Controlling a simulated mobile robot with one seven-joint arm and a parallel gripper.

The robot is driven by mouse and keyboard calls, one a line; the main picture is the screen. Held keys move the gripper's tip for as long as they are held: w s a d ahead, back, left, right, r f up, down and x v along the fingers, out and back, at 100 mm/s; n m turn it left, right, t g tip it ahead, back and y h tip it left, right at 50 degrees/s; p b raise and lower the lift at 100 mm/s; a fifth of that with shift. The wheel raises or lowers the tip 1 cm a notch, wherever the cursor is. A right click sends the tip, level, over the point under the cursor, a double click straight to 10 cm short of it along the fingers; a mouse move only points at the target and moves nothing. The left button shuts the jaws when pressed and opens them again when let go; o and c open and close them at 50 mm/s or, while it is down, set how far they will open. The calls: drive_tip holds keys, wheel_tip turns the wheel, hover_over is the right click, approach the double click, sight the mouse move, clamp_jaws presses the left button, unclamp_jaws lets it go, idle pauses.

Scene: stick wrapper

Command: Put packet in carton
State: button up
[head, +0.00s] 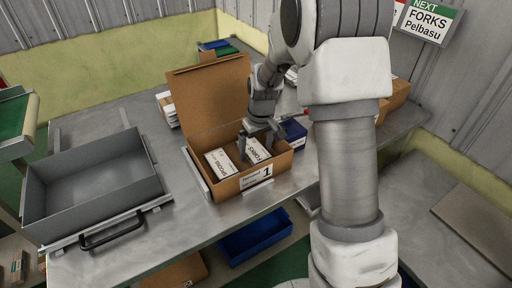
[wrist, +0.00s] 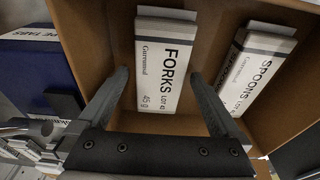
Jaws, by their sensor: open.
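The open cardboard carton (head: 228,188) stands on the metal bench with a label reading 1 on its front and its back flap up. Inside it lie a white FORKS packet (head: 257,151) and, to its left, a white SPOONS packet (head: 221,162). My gripper (head: 258,135) reaches down into the carton over the FORKS packet. In the wrist view, the FORKS packet (wrist: 166,62) lies between and beyond my open fingers (wrist: 160,80), with gaps at both sides. The SPOONS packet (wrist: 257,70) lies to the right, leaning near the carton wall (wrist: 300,125).
A grey metal tray (head: 92,185) with a black handle sits on the left of the bench. A blue box (head: 294,133) stands right beside the carton. A blue bin (head: 255,235) is below the bench. Bare bench lies between tray and carton.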

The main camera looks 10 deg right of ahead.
sight(259, 155)
wheel_tip(259, 155, up, 12)
drive_tip(key=s+p, duration=0.2)
drive_tip(key=p, duration=0.1)
drive_tip(key=s+r+m+t, duration=0.1)
drive_tip(key=s+r+t, duration=0.1)
drive_tip(key=s+r, duration=0.8)
drive_tip(key=s+r+m+t, duration=0.1)
drive_tip(key=s+r+m, duration=0.1)
drive_tip(key=s, duration=1.2)
drive_tip(key=shift+s+m+t+h, duration=0.3)
drive_tip(key=shift+s+t, duration=0.1)
